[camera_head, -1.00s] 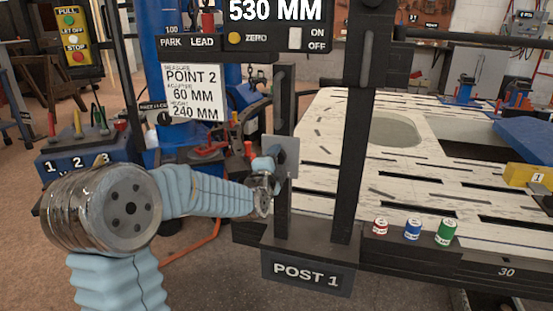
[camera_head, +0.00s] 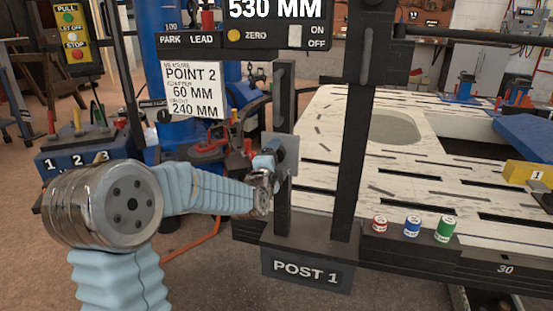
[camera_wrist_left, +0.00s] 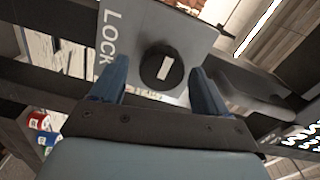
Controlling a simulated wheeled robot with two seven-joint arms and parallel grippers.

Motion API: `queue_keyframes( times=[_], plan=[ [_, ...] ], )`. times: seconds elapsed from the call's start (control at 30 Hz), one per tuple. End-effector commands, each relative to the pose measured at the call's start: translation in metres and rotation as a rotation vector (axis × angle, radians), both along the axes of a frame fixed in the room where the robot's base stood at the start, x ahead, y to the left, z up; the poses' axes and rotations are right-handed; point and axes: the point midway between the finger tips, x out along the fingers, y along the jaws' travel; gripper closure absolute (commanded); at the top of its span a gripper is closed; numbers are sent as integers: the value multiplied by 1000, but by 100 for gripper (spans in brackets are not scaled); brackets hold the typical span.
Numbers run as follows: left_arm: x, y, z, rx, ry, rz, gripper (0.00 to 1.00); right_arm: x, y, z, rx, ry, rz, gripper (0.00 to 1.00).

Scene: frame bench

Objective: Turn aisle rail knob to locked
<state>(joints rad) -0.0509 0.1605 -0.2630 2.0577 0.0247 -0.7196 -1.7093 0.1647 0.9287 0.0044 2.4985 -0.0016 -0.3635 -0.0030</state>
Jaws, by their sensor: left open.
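The aisle rail knob (camera_wrist_left: 156,76) is a round black dial with a pale bar across its face, in the left wrist view. It sits on a grey plate (camera_wrist_left: 188,38) with lettering that reads "LOCK" as far as it shows. The bar runs close to upright in that picture, slightly tilted. My left gripper (camera_wrist_left: 160,84) is open, its two blue fingers on either side of the knob; I cannot tell whether they touch it. In the head view the left gripper (camera_head: 270,160) is at the grey plate (camera_head: 288,154) on the post, and the knob face is hidden. My right gripper is out of view.
The dark post (camera_head: 354,150) marked POST 1 stands just right of the gripper. Red, blue and green small cans (camera_head: 412,227) stand on the dark rail. A pale slotted table (camera_head: 405,165) lies behind. A measure card (camera_head: 194,90) hangs at upper left.

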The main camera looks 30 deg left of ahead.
Motion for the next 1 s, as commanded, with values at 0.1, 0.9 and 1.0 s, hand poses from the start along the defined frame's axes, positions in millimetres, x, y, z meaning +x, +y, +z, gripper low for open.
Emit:
queue_keyframes(
  times=[0.1, 0.9, 1.0],
  plan=[
    [0, 0, 1, -1, -1, 0, 24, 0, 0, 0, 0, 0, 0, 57],
    [-132, -31, 1, -1, -1, 1, 24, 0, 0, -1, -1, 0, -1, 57],
    [-134, -32, 0, 0, 0, 0, 24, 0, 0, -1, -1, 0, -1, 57]
  ],
)
